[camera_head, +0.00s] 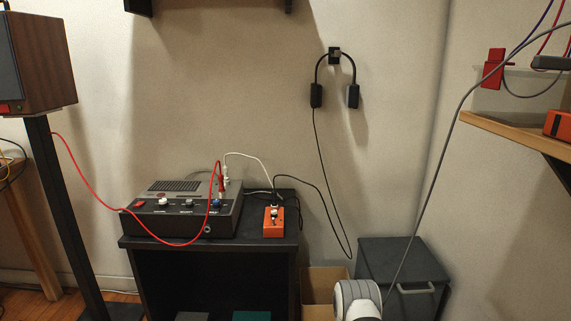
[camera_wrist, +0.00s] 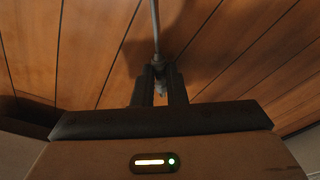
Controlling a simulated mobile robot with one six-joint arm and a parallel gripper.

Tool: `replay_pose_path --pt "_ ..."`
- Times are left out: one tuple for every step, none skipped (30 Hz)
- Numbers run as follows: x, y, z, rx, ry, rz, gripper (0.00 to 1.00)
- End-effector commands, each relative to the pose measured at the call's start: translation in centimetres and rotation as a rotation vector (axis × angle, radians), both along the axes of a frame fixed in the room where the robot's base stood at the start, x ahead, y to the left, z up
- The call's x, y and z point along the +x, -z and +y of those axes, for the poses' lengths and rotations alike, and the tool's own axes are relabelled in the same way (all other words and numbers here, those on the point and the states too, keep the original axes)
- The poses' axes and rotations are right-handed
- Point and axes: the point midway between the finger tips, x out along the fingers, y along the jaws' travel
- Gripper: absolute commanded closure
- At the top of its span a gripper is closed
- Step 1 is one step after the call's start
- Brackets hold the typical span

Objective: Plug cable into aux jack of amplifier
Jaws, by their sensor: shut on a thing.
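The amplifier (camera_head: 150,222) is a dark box with a grilled top and a sloped panel of knobs, on a black stand at the left in the head view. A round socket (camera_head: 208,230) shows low on its front; I cannot read whether it is the aux jack. My gripper (camera_wrist: 160,82) is shut on a grey cable (camera_wrist: 155,30) near its end, in the wrist view. The plug tip is hard to make out between the fingers. The cable (camera_head: 440,150) hangs from the upper right in the head view. There, my gripper is hidden, well right of the amplifier.
A red cable (camera_head: 100,200) loops across the amplifier's front. An orange box (camera_head: 274,228) with a black lead stands right of it on the stand (camera_head: 215,241). Headphones (camera_head: 316,95) hang on the wall. A cardboard box (camera_head: 318,285) and dark cabinet (camera_head: 400,257) stand near my arm.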

Motion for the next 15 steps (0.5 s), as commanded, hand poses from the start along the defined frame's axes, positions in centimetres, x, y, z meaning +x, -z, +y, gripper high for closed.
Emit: replay_pose_path --pt "0.0 -0.6 0.0 0.000 0.000 0.000 1.00" --pt "0.0 -0.8 0.0 0.000 0.000 0.000 1.00" --pt "0.0 -1.0 0.0 0.000 0.000 0.000 1.00" --pt "0.0 -1.2 0.0 0.000 0.000 0.000 1.00" --pt "0.0 -1.4 0.0 0.000 0.000 0.000 1.00" --pt "0.0 -1.6 0.0 0.000 0.000 0.000 1.00" --pt "0.0 -1.8 0.0 0.000 0.000 0.000 1.00" --pt "0.0 -2.0 0.0 0.000 0.000 0.000 1.00" --pt "0.0 -2.3 0.0 0.000 0.000 0.000 1.00" --pt "0.0 -2.4 0.0 0.000 0.000 0.000 1.00" --pt "0.0 -2.6 0.0 0.000 0.000 0.000 1.00" --pt "0.0 -2.9 0.0 0.000 0.000 0.000 1.00" --pt "0.0 -3.1 0.0 0.000 0.000 0.000 1.00" --pt "0.0 -3.2 0.0 0.000 0.000 0.000 1.00" --pt "0.0 -3.5 0.0 0.000 0.000 0.000 1.00"
